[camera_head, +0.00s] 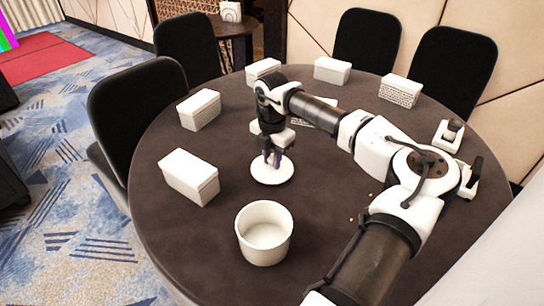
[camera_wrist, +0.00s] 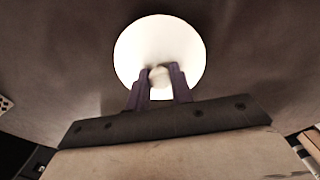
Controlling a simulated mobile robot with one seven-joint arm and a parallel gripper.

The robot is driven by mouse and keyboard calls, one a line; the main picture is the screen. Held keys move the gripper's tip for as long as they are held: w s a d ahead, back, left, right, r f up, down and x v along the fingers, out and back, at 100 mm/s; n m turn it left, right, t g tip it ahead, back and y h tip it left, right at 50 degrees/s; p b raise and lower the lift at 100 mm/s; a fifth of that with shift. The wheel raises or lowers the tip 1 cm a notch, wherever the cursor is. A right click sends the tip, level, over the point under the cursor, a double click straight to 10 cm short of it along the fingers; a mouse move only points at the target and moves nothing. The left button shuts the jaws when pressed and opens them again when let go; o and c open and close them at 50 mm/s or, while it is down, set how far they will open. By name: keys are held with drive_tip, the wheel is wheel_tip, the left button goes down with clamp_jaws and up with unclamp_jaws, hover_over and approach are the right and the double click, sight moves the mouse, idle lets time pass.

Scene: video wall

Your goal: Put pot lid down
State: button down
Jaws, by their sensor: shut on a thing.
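The pot lid is a round white disc (camera_head: 272,174) with a small knob, low over the dark table behind the pot. I cannot tell whether it touches the table top. My gripper (camera_head: 272,157) points down and is shut on the knob of the lid. In the wrist view the two purple fingertips (camera_wrist: 160,78) press on either side of the pale knob, and the lid (camera_wrist: 160,42) spreads out beyond them. The white pot (camera_head: 264,234) stands upright and uncovered nearer the camera, apart from the lid.
The round brown table (camera_head: 330,215) carries several white boxes, one left of the lid (camera_head: 189,177) and another further back (camera_head: 199,109). A small white item (camera_head: 448,135) sits at the right. Black chairs (camera_head: 140,105) surround the table. Table space around the lid is bare.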

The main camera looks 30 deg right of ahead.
sight(272, 158)
drive_tip(key=shift+f, duration=0.2)
drive_tip(key=c, duration=1.2)
unclamp_jaws()
drive_tip(key=shift+r, duration=0.1)
drive_tip(key=shift+c, duration=0.2)
wheel_tip(272, 158, up, 12)
drive_tip(key=shift+r+b, duration=0.2)
drive_tip(key=shift+b, duration=0.2)
drive_tip(key=shift+f, duration=0.1)
